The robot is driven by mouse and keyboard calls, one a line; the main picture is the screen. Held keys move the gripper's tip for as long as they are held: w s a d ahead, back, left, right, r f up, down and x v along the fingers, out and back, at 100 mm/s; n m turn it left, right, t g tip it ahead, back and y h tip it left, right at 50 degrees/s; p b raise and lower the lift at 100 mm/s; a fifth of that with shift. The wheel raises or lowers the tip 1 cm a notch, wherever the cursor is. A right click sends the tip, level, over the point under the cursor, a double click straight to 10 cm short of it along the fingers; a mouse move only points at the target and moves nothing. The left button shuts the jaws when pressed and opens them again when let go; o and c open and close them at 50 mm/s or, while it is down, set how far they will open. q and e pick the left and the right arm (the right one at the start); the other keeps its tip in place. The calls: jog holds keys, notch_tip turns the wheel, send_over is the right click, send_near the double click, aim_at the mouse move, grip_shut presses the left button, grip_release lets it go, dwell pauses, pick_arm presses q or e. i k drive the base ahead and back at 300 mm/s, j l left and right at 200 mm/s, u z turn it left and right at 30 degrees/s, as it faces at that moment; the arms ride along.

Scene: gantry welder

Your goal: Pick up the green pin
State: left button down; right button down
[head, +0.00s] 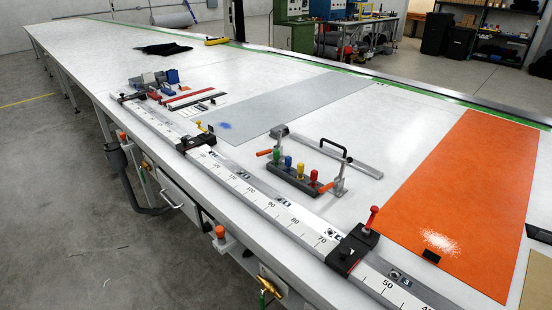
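The green pin (276,155) stands upright at the left end of a dark pin rack (291,181) on the long white table. A blue pin (288,162), a yellow pin (300,170) and a red pin (314,178) stand in a row to its right in the same rack. Toggle clamps with orange grips flank the rack, one grip (264,153) close to the left of the green pin. Neither of my grippers is in the head view.
A ruled rail (243,187) with black stops runs along the table's near edge, the closer stop (352,249) carrying a red handle. A black-handled bar (348,160) lies behind the rack. An orange mat (480,180) lies to the right; bare white table separates it from the bar.

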aim_at(277, 153)
jog(key=z, duration=1.65)
jog(key=u, duration=1.6)
jog(key=i+j+z, duration=0.1)
jog(key=j, duration=0.25)
jog(key=i+j+z, duration=0.1)
jog(key=i+j, duration=0.3)
jog(key=j, duration=0.3)
jog(key=i+j+z, duration=0.15)
jog(key=j, duration=0.2)
jog(key=i+j+z, duration=0.1)
jog(key=j, duration=0.25)
jog(key=i+j+z, duration=0.1)
jog(key=j, duration=0.3)
jog(key=i, duration=0.05)
